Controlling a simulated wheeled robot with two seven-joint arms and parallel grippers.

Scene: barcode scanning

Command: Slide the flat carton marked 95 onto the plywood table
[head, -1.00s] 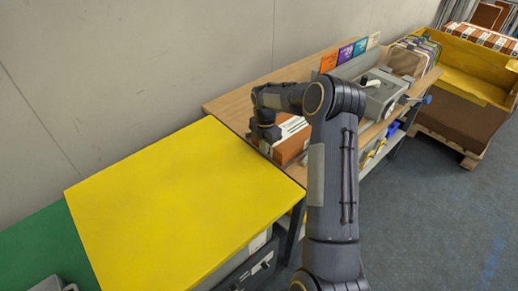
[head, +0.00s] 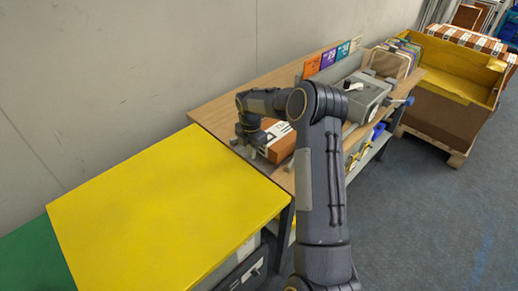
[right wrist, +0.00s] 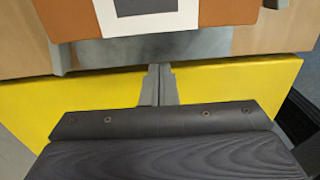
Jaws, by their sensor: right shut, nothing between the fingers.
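The flat carton (head: 281,144) is orange-brown with a white label, and it lies at the near end of the wood-topped table (head: 213,113). Its number cannot be read. In the right wrist view the carton (right wrist: 70,18) fills the top, with a white and grey patch. A grey plate (right wrist: 90,53) shows along its near side. My right gripper (right wrist: 160,72) is shut and empty, its tips just short of the carton's near side, over the seam by the yellow top. In the head view my right gripper (head: 249,147) is partly hidden by its own wrist. My left gripper is out of view.
A clear yellow tabletop (head: 160,215) adjoins the wood table, with a green surface (head: 35,245) beyond it. A grey device (head: 367,98), colored cards (head: 328,59) and a brown bundle (head: 391,61) occupy the wood table's far part. A yellow-lined crate (head: 455,70) stands beyond.

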